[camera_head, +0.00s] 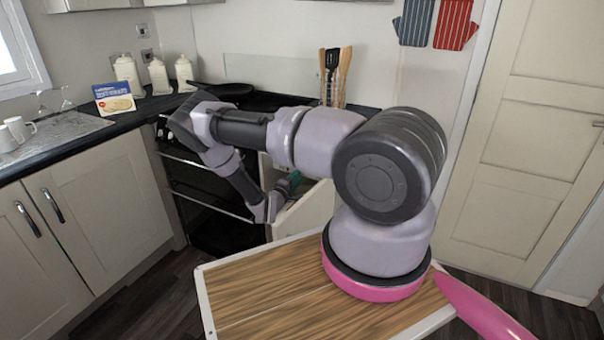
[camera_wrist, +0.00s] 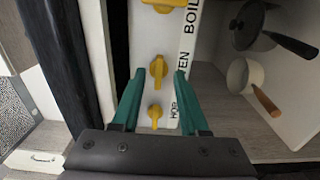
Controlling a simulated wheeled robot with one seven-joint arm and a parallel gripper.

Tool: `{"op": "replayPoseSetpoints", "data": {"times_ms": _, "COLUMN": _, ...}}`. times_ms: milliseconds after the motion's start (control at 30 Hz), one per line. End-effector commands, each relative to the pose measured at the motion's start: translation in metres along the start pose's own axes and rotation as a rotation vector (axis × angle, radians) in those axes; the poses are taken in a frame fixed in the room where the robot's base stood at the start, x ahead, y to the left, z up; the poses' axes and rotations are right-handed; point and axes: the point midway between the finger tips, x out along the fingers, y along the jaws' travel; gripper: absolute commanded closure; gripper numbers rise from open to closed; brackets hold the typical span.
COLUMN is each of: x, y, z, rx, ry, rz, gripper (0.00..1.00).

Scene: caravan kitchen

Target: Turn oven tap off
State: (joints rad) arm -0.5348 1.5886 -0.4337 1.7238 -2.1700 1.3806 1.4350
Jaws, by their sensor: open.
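The wrist view shows a white panel with yellow taps in a row. The middle tap, the oven tap (camera_wrist: 158,72), is beside lettering that reads partly as "OVEN", and its handle points along the row. The hob tap (camera_wrist: 155,114) is nearer my palm, and the boiler tap (camera_wrist: 163,5) is at the top edge. My gripper (camera_wrist: 158,75) is open, its green fingers on either side of the oven tap, with gaps visible; I cannot tell the depth between them. In the head view my gripper (camera_head: 290,183) reaches into the open cupboard, and the taps are hidden.
The cupboard door (camera_head: 306,209) stands open beside my gripper. A dark pan (camera_wrist: 252,25) and a white pan with a wooden handle (camera_wrist: 244,77) lie right of the panel. The black oven (camera_head: 205,200) is left of the cupboard. A dark worktop (camera_head: 75,143) runs along the left.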

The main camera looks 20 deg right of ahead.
Motion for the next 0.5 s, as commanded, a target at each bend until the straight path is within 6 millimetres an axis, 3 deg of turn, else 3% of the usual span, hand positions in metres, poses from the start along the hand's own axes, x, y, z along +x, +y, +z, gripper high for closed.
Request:
{"op": "replayPoseSetpoints", "data": {"times_ms": 233, "x": -0.048, "y": 0.0, "z": 0.0, "rx": -0.001, "ry": 0.002, "rz": 0.0, "gripper": 0.56}}
{"op": "replayPoseSetpoints", "data": {"times_ms": 500, "x": -0.067, "y": 0.0, "z": 0.001, "rx": 0.0, "ry": -0.001, "rz": 0.001, "gripper": 0.56}}
